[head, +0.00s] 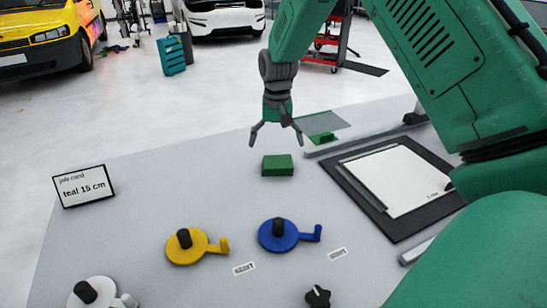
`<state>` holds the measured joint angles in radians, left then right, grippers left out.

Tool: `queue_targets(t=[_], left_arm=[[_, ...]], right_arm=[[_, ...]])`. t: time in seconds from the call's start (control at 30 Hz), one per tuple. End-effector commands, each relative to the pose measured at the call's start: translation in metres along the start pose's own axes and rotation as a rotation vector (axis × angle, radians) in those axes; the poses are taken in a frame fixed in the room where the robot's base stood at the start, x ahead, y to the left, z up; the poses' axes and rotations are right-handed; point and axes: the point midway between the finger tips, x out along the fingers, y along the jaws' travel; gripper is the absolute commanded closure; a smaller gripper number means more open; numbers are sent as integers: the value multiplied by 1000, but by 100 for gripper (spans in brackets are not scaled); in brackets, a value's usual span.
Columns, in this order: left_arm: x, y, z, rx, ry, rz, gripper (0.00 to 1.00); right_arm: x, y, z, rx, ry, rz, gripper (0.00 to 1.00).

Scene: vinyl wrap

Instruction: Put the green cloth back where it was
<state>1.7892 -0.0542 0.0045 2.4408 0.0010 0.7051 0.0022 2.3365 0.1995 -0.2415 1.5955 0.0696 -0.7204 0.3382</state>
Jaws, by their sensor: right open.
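A green folded cloth or block (277,165) lies on the grey table, near the middle of the head view. My right gripper (276,144) hangs above and just behind it, pointing down. A second flat green patch (322,138) shows beside a thin grey plate (322,122), to the right of the gripper. I cannot tell which green piece is the cloth. My left gripper is out of view.
A job card (84,186) reading "teal 15 cm" stands at left. Yellow (187,246), blue (278,235) and white (88,296) handled discs sit in front, with a black knob (317,296). A black-framed white sheet (395,180) lies at right. The table's left middle is clear.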

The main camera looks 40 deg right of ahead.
Motion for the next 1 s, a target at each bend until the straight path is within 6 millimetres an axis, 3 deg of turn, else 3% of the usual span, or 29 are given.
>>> queue_targets(t=[0.1,0.3,1.0], left_arm=[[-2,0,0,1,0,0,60],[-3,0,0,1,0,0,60],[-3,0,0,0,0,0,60]], right_arm=[[-24,-1,0,0,2,0,3],[-44,-3,2,0,2,3,3],[-46,-1,1,0,-1,1,3]])
